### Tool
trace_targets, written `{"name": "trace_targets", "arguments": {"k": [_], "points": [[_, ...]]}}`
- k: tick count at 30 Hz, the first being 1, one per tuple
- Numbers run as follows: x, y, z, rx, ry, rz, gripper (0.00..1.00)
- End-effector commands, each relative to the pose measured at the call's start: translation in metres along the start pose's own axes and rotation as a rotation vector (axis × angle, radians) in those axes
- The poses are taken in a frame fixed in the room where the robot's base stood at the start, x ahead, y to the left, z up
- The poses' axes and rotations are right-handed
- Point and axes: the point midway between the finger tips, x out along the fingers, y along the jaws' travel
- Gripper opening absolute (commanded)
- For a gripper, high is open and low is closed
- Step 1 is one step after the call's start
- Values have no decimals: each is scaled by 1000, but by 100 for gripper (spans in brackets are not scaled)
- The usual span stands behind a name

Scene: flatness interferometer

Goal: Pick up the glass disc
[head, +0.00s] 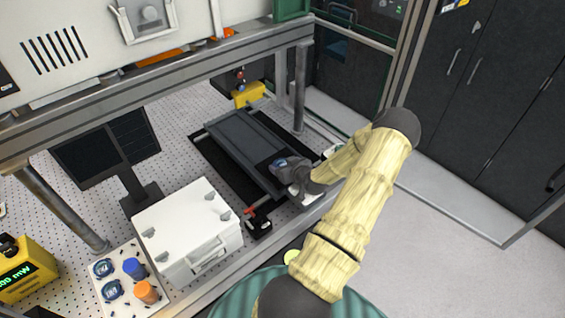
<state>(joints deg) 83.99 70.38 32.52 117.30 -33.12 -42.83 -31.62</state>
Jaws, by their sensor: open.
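Two small round glass-like discs with dark blue centres lie on a white board at the lower left: one disc (103,268) is farther back, the other disc (112,290) nearer the front. I cannot tell which one the task means. My gripper (303,198) is at the end of my yellow-sleeved arm, by the front right end of the long dark stage, well to the right of the discs. It is open. Its fingertips are small and partly hidden by my wrist, and I see nothing held.
Blue (134,268) and orange (146,291) round pieces share the white board (122,262). A white case (187,226) stands between the board and the dark stage (238,141). A yellow power meter (24,272) is far left. A metal frame beam (160,88) crosses above the perforated bench.

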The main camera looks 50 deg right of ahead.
Motion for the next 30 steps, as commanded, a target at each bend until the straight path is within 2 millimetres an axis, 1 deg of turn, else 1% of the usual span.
{"name": "trace_targets", "arguments": {"k": [14, 17, 18, 20, 21, 22, 30], "points": [[0, 0, 0, 0, 0, 0, 74], [0, 0, 0, 0, 0, 0, 56], [0, 0, 0, 0, 0, 0, 48], [0, 0, 0, 0, 0, 0, 36], [0, 0, 0, 0, 0, 0, 28], [0, 0, 0, 0, 0, 0, 24], [0, 0, 0, -1, 1, 0, 24]]}}
